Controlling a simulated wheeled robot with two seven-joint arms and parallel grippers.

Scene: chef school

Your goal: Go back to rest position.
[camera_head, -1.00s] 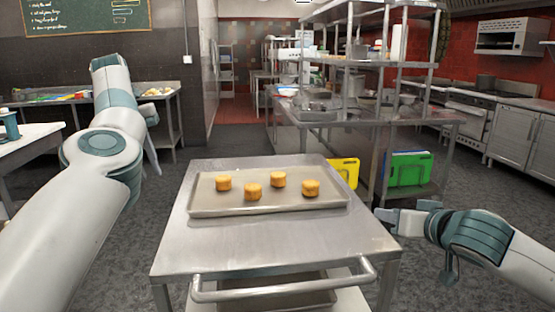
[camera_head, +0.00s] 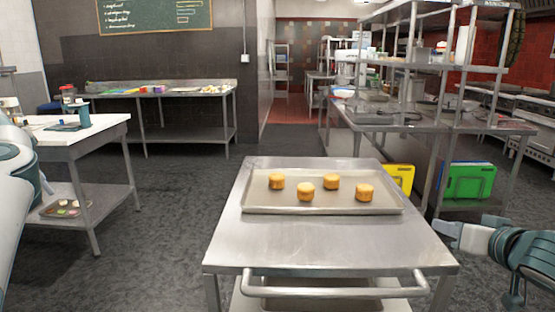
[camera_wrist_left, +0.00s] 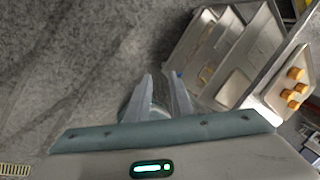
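My left arm shows only at the left edge of the head view, beside the white table. In the left wrist view my left gripper (camera_wrist_left: 163,78) points down over the grey floor. Its two fingers stand apart with nothing between them. My right gripper (camera_head: 446,230) is to the right of the steel cart (camera_head: 330,240) in the head view, seen from the side. I see nothing held in it, but its finger gap is unclear.
A tray (camera_head: 265,204) with several round orange-brown pastries (camera_head: 331,182) lies on the cart. The cart handle (camera_head: 335,290) faces me. A white table (camera_head: 85,132) stands left, steel shelving (camera_head: 405,130) right. Carpet between the table and cart is clear.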

